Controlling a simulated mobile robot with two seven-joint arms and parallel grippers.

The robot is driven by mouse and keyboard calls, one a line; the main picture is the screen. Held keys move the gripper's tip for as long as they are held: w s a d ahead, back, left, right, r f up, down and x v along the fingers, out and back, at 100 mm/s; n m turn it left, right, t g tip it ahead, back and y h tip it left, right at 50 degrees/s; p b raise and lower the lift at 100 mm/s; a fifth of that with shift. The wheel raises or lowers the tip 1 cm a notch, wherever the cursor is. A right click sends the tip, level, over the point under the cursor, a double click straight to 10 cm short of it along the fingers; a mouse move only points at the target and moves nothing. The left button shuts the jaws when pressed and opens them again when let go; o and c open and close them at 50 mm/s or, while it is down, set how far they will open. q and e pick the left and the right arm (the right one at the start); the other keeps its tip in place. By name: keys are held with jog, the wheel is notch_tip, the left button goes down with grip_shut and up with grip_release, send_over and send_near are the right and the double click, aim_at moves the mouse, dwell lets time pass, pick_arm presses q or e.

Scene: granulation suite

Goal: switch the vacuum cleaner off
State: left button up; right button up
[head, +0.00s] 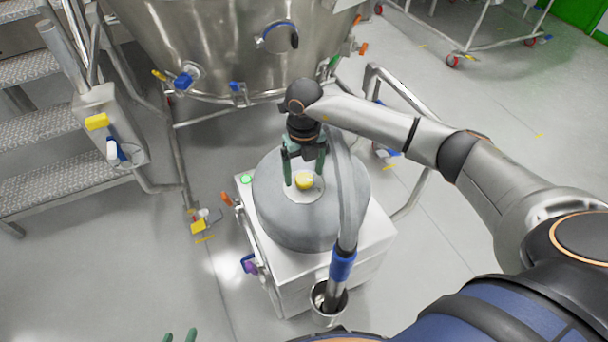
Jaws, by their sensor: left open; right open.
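The vacuum cleaner (268,212) is a white box with a grey domed lid in the middle of the head view. A lit green round button or lamp (246,179) is on the box's back left corner. My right gripper (303,174) points down at the knob, its green fingers open and spread to either side of it. I cannot tell whether they touch it. My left gripper (180,336) shows only as green fingertips at the bottom edge, away from the cleaner.
A grey hose with a blue cuff (343,264) runs over the dome's right side into a metal cup (322,302). A large steel vessel (220,45) stands behind. Metal steps (50,180) are at the left. Open floor lies at front left and far right.

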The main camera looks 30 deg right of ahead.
jog(key=shift+f, duration=0.6)
grip_shut()
dwell(0.3)
